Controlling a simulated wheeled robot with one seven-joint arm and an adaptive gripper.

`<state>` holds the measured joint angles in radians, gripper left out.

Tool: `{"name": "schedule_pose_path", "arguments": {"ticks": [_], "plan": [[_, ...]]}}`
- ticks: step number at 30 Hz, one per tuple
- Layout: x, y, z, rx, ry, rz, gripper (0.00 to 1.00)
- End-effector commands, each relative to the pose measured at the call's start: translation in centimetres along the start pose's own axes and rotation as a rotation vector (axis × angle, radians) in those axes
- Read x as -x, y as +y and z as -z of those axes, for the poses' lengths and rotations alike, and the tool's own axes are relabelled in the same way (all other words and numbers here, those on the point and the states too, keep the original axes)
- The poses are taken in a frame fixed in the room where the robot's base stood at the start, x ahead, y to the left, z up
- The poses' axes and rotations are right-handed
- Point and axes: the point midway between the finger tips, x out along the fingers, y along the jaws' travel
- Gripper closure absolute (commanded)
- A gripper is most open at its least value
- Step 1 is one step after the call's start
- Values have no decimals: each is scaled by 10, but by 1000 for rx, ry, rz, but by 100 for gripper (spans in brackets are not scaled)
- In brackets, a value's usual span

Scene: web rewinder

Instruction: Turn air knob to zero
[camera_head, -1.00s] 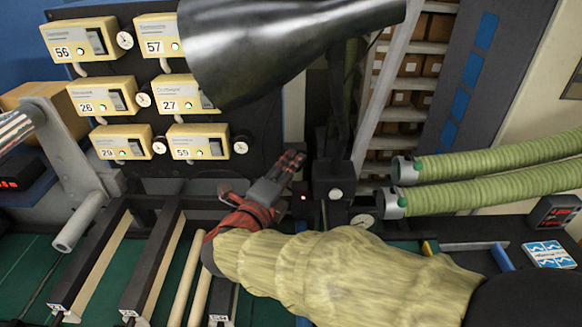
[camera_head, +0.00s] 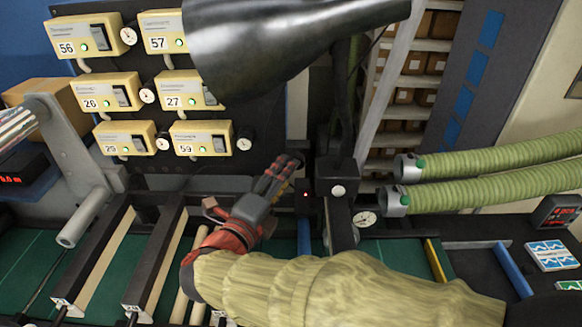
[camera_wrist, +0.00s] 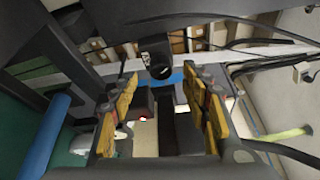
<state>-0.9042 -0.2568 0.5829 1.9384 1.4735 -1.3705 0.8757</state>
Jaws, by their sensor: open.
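A black round knob (camera_wrist: 158,52) shows in the wrist view, beyond and between my fingertips; I take it to be the air knob, but no scale or zero mark is readable. My gripper (camera_wrist: 165,90) is open and empty, its two yellow-padded fingers either side of the view's middle and apart from the knob. In the head view my gripper (camera_head: 288,165) points up and right, just left of a black block with a pale round face (camera_head: 338,191). I cannot match the knob surely in the head view.
A small black box with a red light (camera_head: 305,197) stands close right of my gripper. Two green hoses (camera_head: 490,160) run off right. Yellow numbered switch boxes (camera_head: 203,138) are on the panel at left. A blue bar (camera_wrist: 45,140) is at lower left.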

Motion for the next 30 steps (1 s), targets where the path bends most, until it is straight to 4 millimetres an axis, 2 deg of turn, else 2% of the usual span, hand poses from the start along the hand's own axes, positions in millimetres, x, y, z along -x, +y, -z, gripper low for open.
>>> {"name": "schedule_pose_path", "arguments": {"ticks": [3,9,15,25,30], "plan": [[25,0,-2,0,-6,-1,53],[52,0,-1,0,-3,-1,53],[62,0,0,0,-1,0,53],[64,0,-1,0,-2,0,54],[77,4,-15,17,-35,-7,54]]}}
